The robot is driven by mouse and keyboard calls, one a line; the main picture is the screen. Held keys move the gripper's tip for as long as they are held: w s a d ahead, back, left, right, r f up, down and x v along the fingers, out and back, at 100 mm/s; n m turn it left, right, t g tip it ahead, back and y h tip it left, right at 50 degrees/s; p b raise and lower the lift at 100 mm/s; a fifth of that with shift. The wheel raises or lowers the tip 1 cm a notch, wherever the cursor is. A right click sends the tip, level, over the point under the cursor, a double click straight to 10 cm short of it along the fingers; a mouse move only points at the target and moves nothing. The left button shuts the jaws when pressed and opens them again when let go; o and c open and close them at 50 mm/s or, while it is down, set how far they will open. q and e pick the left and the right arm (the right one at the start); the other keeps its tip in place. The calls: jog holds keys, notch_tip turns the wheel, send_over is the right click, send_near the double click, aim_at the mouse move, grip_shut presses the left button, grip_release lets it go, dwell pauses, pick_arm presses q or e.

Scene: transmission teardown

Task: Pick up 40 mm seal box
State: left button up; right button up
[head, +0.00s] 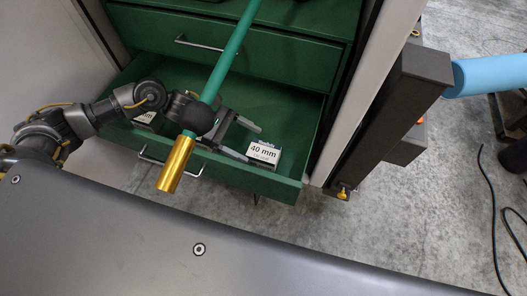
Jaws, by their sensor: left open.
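The 40 mm seal box (264,153) is a small white-labelled box in the right front part of the open green drawer (289,188). Its label reads "40 mm". My left gripper (252,142) reaches into the drawer from the left, just left of the box. Its two fingers are spread apart and point right toward the box. Nothing shows between them. Whether a fingertip touches the box is hard to tell. My right gripper is not in view.
Another labelled box (146,117) lies at the drawer's left, partly hidden by my arm. A green rod with a gold end (175,165) crosses in front of the drawer and wrist. Closed drawers (250,60) stand above. A dark post (385,115) stands to the right.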

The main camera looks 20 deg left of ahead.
aim_at(259, 149)
pick_arm(q)
jog(key=shift+p+x, duration=2.25)
jog(key=shift+x, duration=0.1)
jog(key=shift+d+f, duration=0.1)
jog(key=shift+f, duration=0.3)
jog(key=shift+c, duration=0.6)
jog(key=c, duration=1)
